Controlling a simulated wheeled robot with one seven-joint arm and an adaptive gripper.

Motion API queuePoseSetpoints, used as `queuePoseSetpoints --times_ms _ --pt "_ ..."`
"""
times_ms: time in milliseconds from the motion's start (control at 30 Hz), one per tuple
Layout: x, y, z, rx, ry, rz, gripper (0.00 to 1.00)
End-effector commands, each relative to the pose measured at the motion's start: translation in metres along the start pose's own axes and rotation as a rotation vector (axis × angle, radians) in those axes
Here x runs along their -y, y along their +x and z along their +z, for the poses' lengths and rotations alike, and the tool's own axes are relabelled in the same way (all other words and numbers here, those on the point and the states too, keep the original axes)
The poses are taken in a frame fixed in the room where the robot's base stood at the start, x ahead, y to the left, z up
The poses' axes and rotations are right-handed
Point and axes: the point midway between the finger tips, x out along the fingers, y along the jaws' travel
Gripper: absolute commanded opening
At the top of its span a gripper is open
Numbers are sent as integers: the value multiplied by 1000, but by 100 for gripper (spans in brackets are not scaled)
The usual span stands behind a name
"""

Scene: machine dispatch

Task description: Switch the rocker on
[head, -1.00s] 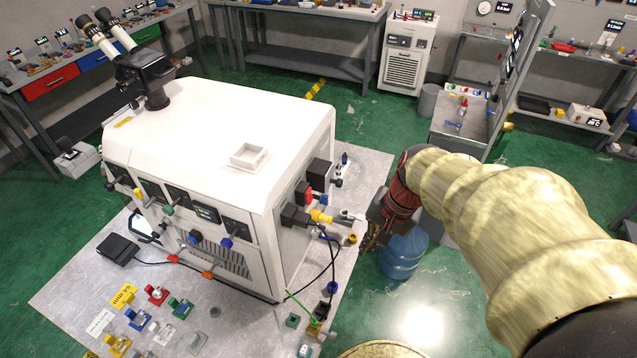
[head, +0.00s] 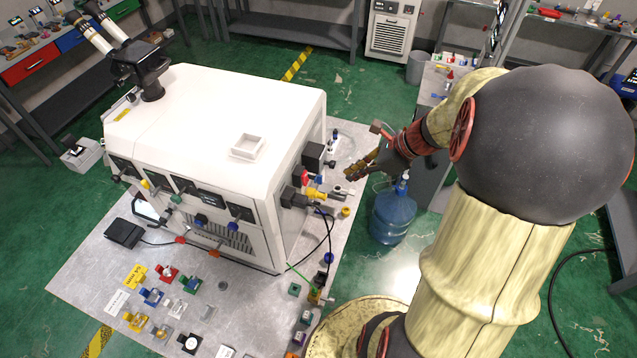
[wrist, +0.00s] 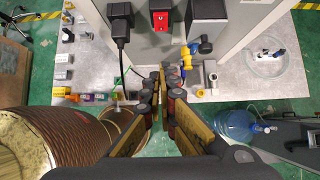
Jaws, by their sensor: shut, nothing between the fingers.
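The red rocker (wrist: 160,18) sits in a dark housing on the side panel of the white machine (head: 215,110), at the top middle of the wrist view. In the head view the red rocker (head: 305,177) is small on the machine's right side; I cannot tell which way it is tipped. My gripper (wrist: 168,80) is shut and empty, with its fingertips below the rocker in the wrist view and apart from it. In the head view my gripper (head: 350,174) is just right of the machine's side panel.
A black plug with a cable (wrist: 121,24) is left of the rocker, and a grey box (wrist: 207,22) is right of it. A yellow fitting and blue valve (wrist: 190,50) stick out nearby. A blue water bottle (head: 392,216) stands on the floor by my arm.

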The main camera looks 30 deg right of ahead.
Motion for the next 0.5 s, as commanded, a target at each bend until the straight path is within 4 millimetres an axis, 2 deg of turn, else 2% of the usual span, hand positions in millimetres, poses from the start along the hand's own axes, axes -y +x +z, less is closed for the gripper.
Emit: queuePoseSetpoints --times_ms 333,500 --pt "0 1 0 -1 1 1 0" --pt "-1 14 0 -2 0 2 0"
